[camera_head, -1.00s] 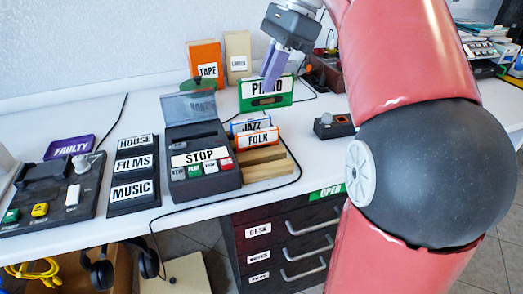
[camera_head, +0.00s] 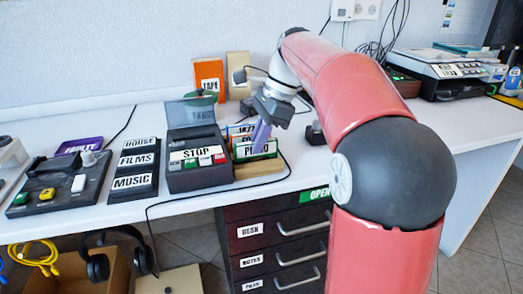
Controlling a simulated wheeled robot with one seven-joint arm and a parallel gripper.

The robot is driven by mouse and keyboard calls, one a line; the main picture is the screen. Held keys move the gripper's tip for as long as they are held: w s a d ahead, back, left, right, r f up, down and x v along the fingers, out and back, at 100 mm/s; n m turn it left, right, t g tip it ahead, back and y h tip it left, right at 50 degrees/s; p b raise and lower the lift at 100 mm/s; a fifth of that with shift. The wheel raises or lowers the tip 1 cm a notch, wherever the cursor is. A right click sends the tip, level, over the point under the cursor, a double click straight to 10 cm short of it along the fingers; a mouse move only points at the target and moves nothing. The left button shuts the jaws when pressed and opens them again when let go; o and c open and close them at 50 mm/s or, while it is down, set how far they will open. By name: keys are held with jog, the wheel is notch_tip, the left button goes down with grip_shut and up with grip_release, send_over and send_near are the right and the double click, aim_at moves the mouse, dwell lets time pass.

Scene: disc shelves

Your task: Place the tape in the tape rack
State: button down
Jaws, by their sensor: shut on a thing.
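My gripper (camera_head: 261,139), with purple fingers, is shut on a green-edged tape (camera_head: 243,151) whose label is partly covered by the fingers. The tape is upright at the wooden tape rack (camera_head: 262,168), in front of the tape labelled JAZZ (camera_head: 243,129). The FOLK tape is mostly hidden behind the held tape. I cannot tell whether the held tape's lower edge sits in a slot or just above it.
A tape player with a STOP label (camera_head: 197,179) and raised lid stands directly left of the rack. The HOUSE, FILMS, MUSIC holder (camera_head: 134,181) is further left. An orange TAPE box (camera_head: 209,76) stands behind. A black cable (camera_head: 190,192) runs along the table front.

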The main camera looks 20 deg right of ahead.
jog(key=shift+f, duration=0.1)
jog(key=c, duration=1.9)
grip_release()
jog(key=shift+f, duration=0.1)
jog(key=o, duration=0.4)
